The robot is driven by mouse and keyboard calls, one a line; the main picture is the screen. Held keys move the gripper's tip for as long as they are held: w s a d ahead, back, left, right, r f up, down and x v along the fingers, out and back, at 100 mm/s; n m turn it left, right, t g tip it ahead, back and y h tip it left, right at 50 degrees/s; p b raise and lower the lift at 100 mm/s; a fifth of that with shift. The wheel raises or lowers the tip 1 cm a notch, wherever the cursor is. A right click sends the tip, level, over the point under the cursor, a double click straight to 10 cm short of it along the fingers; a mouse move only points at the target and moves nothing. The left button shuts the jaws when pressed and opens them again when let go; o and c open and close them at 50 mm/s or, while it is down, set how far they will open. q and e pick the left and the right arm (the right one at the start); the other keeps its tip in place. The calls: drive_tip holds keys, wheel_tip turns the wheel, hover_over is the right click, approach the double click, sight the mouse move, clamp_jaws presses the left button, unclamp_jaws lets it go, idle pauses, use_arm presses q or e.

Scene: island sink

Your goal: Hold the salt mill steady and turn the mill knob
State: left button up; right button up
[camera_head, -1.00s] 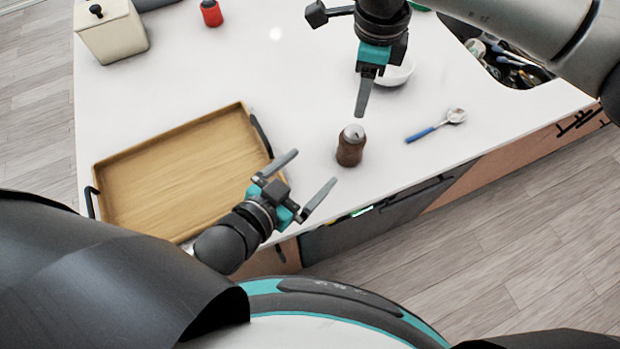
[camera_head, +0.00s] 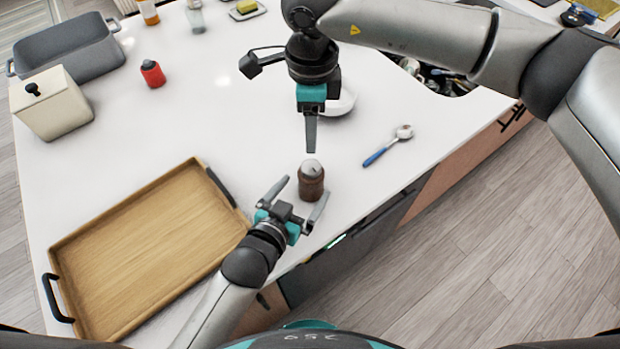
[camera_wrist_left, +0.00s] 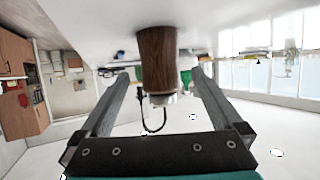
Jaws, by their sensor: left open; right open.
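The salt mill (camera_head: 311,186) is a brown wooden cylinder with a silver-grey knob (camera_head: 311,168) on top. It stands upright on the white counter near the front edge. My left gripper (camera_head: 302,194) is open, with its fingers on either side of the mill's body. In the left wrist view the mill (camera_wrist_left: 157,58) appears upside down between the two spread fingers (camera_wrist_left: 157,88), with white gaps at both sides lower down. My right gripper (camera_head: 311,148) is above the mill, pointing down at the knob. Its fingers overlap in the head view, so the gap between them is hidden.
A wooden tray (camera_head: 62,243) with dark handles lies left of my left gripper. A blue-handled spoon (camera_head: 388,146) lies right of the mill. A white bowl (camera_head: 343,103) is partly behind my right gripper. A red shaker (camera_head: 152,73) and a cream canister (camera_head: 50,102) stand farther back.

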sight(311, 166)
use_arm(q)
drive_tip(key=shift+x, duration=2.3)
drive_tip(key=shift+a, duration=0.1)
drive_tip(key=c, duration=1.5)
drive_tip(key=shift+c, duration=0.3)
use_arm(e)
drive_tip(key=shift+o, duration=0.4)
drive_tip(key=o, duration=0.3)
drive_tip(key=shift+a+r+m, duration=0.1)
drive_tip(key=shift+r+m, duration=0.2)
drive_tip(key=shift+r, duration=0.05)
drive_tip(key=shift+o, duration=0.6)
drive_tip(key=shift+s+r+m, duration=0.1)
drive_tip(key=shift+r+m, duration=0.2)
drive_tip(key=shift+m, duration=0.6)
wheel_tip(311, 166, down, 11)
drive_tip(key=shift+c, duration=0.4)
